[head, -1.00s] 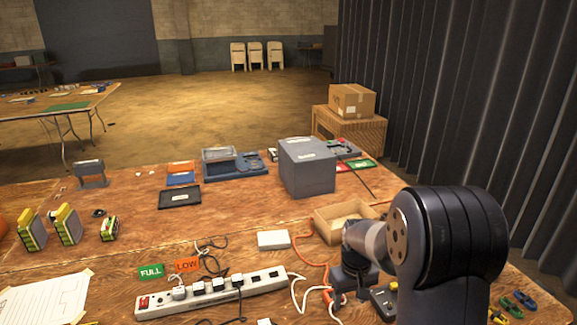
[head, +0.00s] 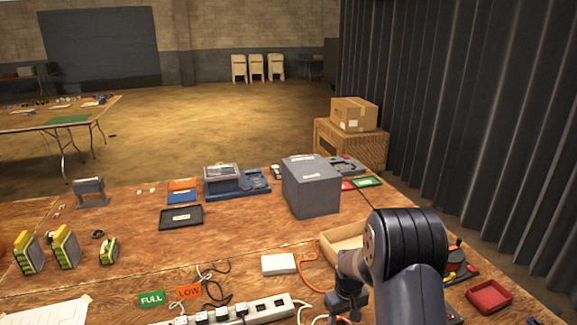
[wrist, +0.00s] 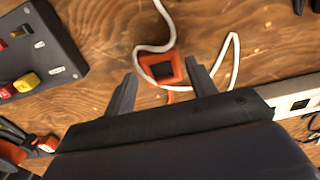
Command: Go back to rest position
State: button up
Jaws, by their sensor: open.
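My gripper (wrist: 162,90) is open, its two dark fingers spread apart above the wooden table (wrist: 105,55) in the wrist view. Between and beyond the fingers lies an orange and black square plug piece (wrist: 160,68) with a white cable; nothing is held.
A white power strip (head: 262,308) lies left of my arm. A cardboard tray (head: 335,247) is just behind it, and a grey box (head: 311,187) stands further back. A red tray (head: 489,296) is at right. A dark panel with colored knobs (wrist: 38,50) lies left in the wrist view.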

jog(key=shift+d+r+b, duration=0.15)
jog(key=shift+r+b, duration=0.2)
jog(key=shift+r, duration=1.1)
jog(key=shift+d+r+b, duration=0.15)
jog(key=shift+r+b, duration=0.15)
jog(key=shift+r, duration=1.15)
